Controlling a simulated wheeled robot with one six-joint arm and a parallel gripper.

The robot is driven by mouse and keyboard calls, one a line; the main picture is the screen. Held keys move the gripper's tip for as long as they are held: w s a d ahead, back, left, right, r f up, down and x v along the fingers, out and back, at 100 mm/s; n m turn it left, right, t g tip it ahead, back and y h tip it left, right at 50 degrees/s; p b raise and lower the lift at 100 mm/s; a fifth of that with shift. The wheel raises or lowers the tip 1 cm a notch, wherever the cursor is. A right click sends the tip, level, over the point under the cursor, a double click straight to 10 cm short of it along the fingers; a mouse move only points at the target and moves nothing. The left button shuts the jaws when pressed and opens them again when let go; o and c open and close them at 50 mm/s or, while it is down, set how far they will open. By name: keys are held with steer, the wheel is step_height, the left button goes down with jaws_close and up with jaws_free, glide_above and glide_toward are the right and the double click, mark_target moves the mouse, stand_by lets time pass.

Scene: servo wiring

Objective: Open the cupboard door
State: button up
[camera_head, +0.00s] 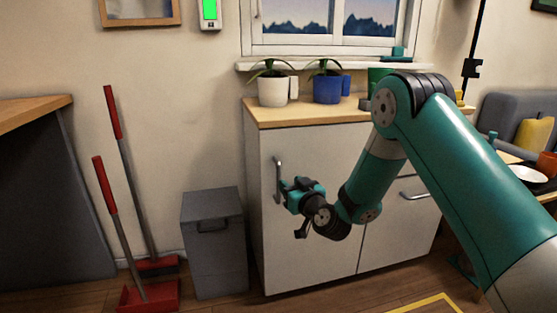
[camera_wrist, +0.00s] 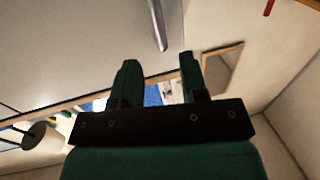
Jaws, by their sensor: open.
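The cupboard (camera_head: 310,245) is white with a wooden top and stands under the window. Its left door (camera_head: 320,150) looks shut and has a vertical metal handle (camera_head: 278,180) near its left edge. My gripper (camera_head: 287,187) is just to the right of the handle in the head view, close to the door front. In the wrist view my gripper's two fingers (camera_wrist: 158,80) are apart with nothing between them. The handle (camera_wrist: 158,24) shows there beyond the fingertips, above the gap. I cannot tell whether a finger touches it.
A grey bin (camera_head: 214,245) stands just left of the cupboard. A red-handled broom and dustpan (camera_head: 150,295) lean farther left. Plant pots, one white (camera_head: 272,92) and one blue (camera_head: 327,90), stand on the cupboard top. Some floor in front of the cupboard is free.

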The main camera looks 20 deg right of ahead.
mark_target(280, 174)
steer(key=w, duration=0.2)
steer(key=w+a+p, duration=0.1)
steer(key=w, duration=0.2)
steer(key=w+p, duration=0.1)
steer(key=w, duration=0.2)
steer(key=shift+w+a, duration=0.15)
steer(key=shift+a, duration=0.15)
jaws_close()
